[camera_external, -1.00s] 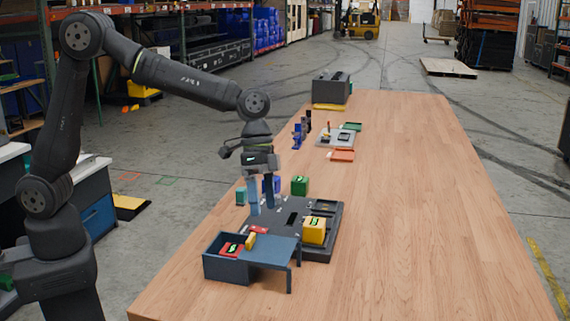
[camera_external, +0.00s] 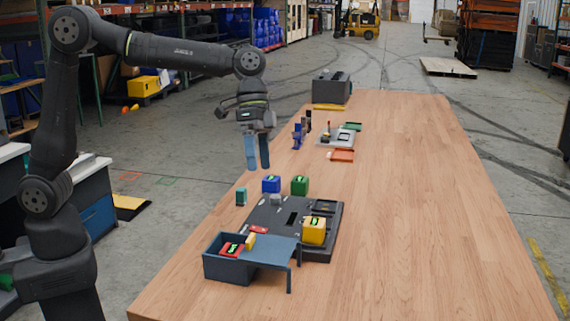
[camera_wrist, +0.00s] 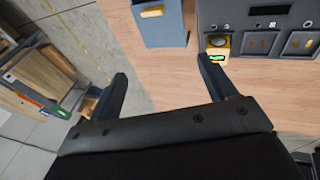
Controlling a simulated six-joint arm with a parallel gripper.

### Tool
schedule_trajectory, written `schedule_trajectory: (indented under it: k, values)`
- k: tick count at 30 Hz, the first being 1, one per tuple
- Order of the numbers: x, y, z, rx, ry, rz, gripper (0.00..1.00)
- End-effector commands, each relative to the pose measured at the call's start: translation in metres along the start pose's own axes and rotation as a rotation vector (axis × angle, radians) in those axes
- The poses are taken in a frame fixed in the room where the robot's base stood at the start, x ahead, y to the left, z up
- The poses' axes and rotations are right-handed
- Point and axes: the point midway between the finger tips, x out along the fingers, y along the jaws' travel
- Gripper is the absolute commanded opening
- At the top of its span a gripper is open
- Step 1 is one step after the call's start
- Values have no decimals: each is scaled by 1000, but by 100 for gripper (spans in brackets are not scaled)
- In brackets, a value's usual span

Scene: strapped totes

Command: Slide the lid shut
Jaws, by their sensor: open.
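The blue-grey box (camera_external: 225,268) stands at the table's near left end. Its flat blue-grey lid (camera_external: 268,251) sticks out to the right, with legs at its outer end. The box's left part is uncovered and shows a red block (camera_external: 232,249) and a yellow piece (camera_external: 249,241). My gripper (camera_external: 257,163) is open and empty, pointing down, well above the table and behind the box. In the wrist view my gripper (camera_wrist: 163,76) shows its fingers spread, with a blue-grey surface (camera_wrist: 165,30) beyond them; I cannot tell whether that is box or lid.
A dark grey board (camera_external: 268,214) with recesses lies behind the box, and a yellow block (camera_external: 314,231) sits on it close to the lid. Blue (camera_external: 271,184), green (camera_external: 300,186) and teal (camera_external: 241,196) blocks stand farther back. The table's right side is clear.

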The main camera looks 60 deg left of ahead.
Motion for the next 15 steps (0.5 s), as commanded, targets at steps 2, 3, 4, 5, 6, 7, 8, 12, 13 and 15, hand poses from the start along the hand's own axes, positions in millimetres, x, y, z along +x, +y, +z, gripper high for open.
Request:
schedule_trajectory:
  k: [2,3,4,5,6,7,8,12,13,15]
  values:
    - [0,0,0,0,0,0,61]
    - [0,0,0,0,0,-1,53]
    - [2,1,0,1,0,-5,47]
    - [4,2,0,1,0,-14,41]
    - [9,4,0,1,2,-33,33]
    - [14,7,0,4,5,-54,27]
    - [20,10,0,6,9,-79,21]
    - [49,26,0,36,55,-218,0]
    - [55,30,-1,45,68,-243,0]
    - [64,37,-2,66,98,-290,0]
